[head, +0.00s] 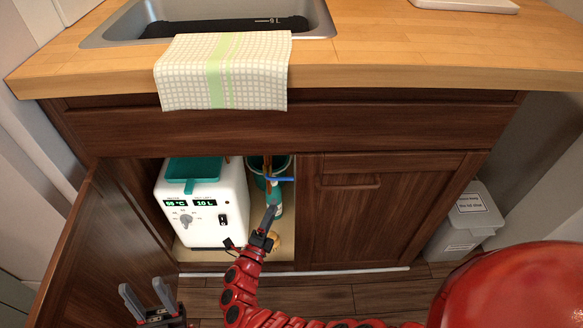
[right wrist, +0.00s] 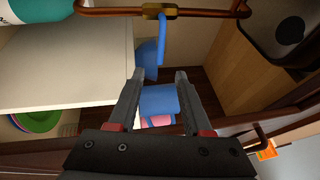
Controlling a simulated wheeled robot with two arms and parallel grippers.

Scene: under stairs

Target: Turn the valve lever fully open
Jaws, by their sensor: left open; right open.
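The blue valve lever (head: 280,179) sits inside the open left half of the cabinet, to the right of the white appliance. In the right wrist view, the lever (right wrist: 163,36) sticks out across the copper pipe from a brass valve body (right wrist: 160,11). My right gripper (head: 252,227) is open in front of the cabinet opening, below the lever. In the right wrist view, its fingertips (right wrist: 158,76) are spread and the lever is beyond them; no contact shows. My left gripper (head: 148,297) is open and empty at the lower left, away from the valve.
A white appliance (head: 200,222) with a teal top fills the left of the cabinet. A teal bucket (head: 256,163) stands behind the pipe. The open left door (head: 100,240) and closed right door (head: 352,212) flank the opening. A grey bin (head: 466,222) stands at right.

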